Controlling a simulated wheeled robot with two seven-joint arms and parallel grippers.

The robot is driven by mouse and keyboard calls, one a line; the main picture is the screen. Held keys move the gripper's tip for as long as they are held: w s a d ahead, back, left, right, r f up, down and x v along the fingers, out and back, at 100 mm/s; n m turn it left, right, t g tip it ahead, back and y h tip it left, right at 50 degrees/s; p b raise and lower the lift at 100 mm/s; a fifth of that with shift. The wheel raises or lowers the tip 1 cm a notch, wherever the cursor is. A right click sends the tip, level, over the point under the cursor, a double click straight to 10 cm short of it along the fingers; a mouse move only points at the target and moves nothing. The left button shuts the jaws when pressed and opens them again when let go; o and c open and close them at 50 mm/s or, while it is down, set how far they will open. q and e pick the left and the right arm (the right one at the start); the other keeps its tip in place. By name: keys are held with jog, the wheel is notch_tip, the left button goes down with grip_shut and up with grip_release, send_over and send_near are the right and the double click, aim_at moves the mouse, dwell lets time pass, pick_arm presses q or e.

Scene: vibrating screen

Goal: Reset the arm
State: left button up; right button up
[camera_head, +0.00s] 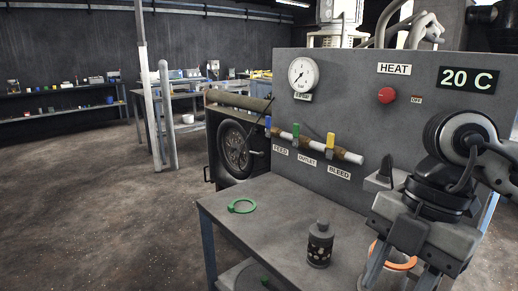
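My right arm comes in from the right, and its dark grey gripper (400,276) points down over the front right of the metal bench (262,225). Its two fingers are spread apart, and their tips run close to the bottom edge of the view. An orange ring (404,265) shows behind and between the fingers; I cannot tell whether they touch it. My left gripper is not in view.
A green ring (241,205) and a dark perforated cylinder (320,245) stand on the bench. Behind is a panel with a gauge (303,74), a red button (386,95), a "20 C" display (468,80) and blue, green and yellow valves. Open floor (100,220) lies left.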

jog(key=s+a+n+g+y, duration=0.45)
jog(key=a+y, duration=0.25)
jog(key=a, duration=0.5)
jog(key=w+a+r+m+t+y, duration=0.25)
jog(key=a+r+y, duration=0.2)
jog(key=y, duration=0.65)
jog(key=w+d+f+m+t+h, duration=0.45)
jog(key=f+m+t, duration=0.35)
jog(key=m+t, duration=0.25)
jog(key=w+d+f+m+t+h, duration=0.3)
jog(key=w+f+m+t+h, duration=0.3)
jog(key=m+t, duration=0.45)
jog(key=s+d+f+m+g+h, duration=0.1)
jog(key=s+f, duration=0.3)
jog(key=f, duration=0.4)
jog(key=s+d+f+m+g+h, duration=0.1)
jog(key=s+d+f+g+h, duration=0.2)
jog(key=f, duration=0.5)
jog(key=s+d+f+m+g+h, duration=0.1)
jog(key=s+d+f+g+h, duration=0.2)
jog(key=s+f, duration=0.4)
jog(key=shift+f, duration=0.5)
jog(key=shift+h, duration=0.25)
